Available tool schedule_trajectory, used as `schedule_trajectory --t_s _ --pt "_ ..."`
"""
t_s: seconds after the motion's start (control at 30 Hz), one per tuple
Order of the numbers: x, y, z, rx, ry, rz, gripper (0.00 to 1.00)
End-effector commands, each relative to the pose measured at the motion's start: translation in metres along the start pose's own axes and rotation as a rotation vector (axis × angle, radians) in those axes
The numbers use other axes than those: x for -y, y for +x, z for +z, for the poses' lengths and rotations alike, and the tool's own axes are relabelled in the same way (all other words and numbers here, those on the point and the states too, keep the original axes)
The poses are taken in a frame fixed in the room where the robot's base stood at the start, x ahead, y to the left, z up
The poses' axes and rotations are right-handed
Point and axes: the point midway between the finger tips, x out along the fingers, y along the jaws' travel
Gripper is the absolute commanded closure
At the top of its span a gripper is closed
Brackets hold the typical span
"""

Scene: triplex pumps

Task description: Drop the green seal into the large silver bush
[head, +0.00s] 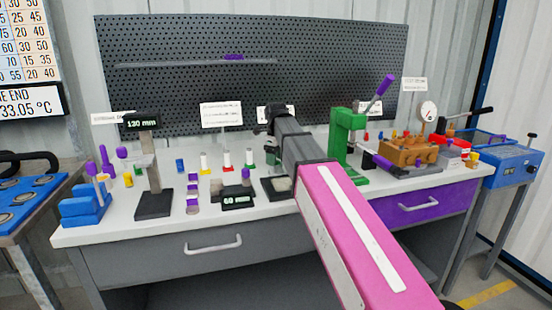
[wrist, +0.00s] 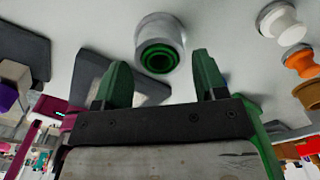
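The large silver bush (wrist: 172,22) is at the top centre of the wrist view, its round open end facing the camera. The green seal (wrist: 158,58) shows as green rings within that open end; how deep it sits cannot be told. My gripper (wrist: 160,72) has its two green fingers spread apart, one on each side just below the bush, with nothing visible held between them. In the head view my arm reaches over the bench, and its end hides the fingers, the bush and the seal.
The white bench (head: 110,228) carries a blue block (head: 84,208), a height stand (head: 152,190), a green press (head: 342,140) and a brown pump body (head: 408,152). Orange (wrist: 299,61) and white (wrist: 281,22) spools stand right of the bush. A black pegboard (head: 180,60) rises behind.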

Motion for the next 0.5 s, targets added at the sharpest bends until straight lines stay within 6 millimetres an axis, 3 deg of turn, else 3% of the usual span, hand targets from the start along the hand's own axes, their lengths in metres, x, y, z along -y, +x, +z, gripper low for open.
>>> schedule_trajectory --t_s 0.27,0.5 --pt "0.0 -0.003 0.0 0.0 0.0 0.0 0.35" --pt "0.001 -0.031 0.001 0.001 0.0 -0.001 0.35"
